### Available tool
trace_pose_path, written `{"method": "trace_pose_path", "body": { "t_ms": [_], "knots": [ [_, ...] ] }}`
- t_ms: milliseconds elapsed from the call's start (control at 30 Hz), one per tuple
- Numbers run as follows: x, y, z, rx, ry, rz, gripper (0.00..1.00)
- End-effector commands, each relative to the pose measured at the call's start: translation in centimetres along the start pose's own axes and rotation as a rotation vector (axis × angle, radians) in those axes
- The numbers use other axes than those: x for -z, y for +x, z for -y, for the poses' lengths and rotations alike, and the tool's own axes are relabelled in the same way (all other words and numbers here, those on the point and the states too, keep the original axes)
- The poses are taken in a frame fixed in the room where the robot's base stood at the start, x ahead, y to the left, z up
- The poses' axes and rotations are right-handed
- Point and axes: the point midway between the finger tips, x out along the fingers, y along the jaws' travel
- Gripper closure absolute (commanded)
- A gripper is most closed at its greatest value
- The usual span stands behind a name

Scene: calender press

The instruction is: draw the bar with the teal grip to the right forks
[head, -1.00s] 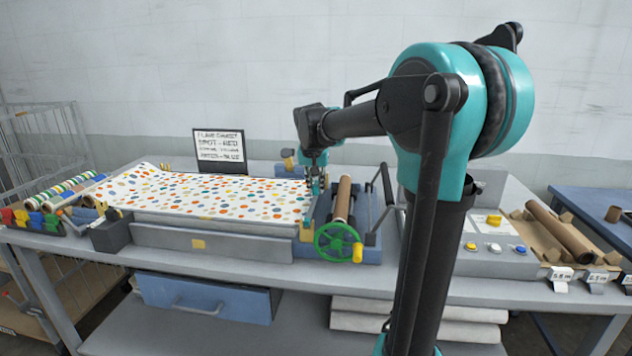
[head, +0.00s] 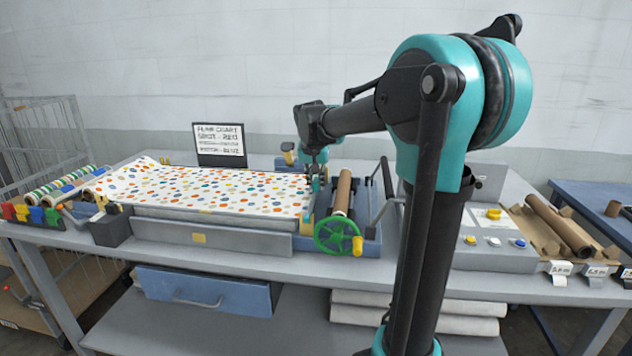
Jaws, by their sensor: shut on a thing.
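A white sheet with coloured dots (head: 205,188) lies flat over the long grey bed, and its right edge reaches the blue press frame. My gripper (head: 316,180) points down at that right edge and is shut on the bar with the teal grip (head: 318,170). The bar is small here and largely hidden by the gripper, so its ends cannot be made out. The right forks cannot be told apart clearly in the frame beside the blue frame (head: 370,244).
A brown roll (head: 342,192) lies in the frame right of my gripper, behind a green handwheel (head: 337,235). A black lever stands farther right. A sign (head: 219,140) stands behind the bed. Striped rolls (head: 60,190) lie at left, cardboard tubes (head: 560,225) at right.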

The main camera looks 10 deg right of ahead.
Motion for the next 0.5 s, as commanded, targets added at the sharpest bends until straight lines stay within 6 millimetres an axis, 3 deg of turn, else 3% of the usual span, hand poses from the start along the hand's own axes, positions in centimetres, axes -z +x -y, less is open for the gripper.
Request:
{"method": "trace_pose_path", "body": {
  "t_ms": [33,67,233,500],
  "knots": [
    [-0.03,0.09,0.00,0.000,0.000,0.000,1.00],
    [-0.02,0.05,0.00,0.000,0.000,0.000,0.80],
    [-0.01,0.05,0.00,0.000,0.000,0.000,0.59],
    [-0.02,0.02,0.00,0.000,0.000,0.000,0.59]
  ]
}}
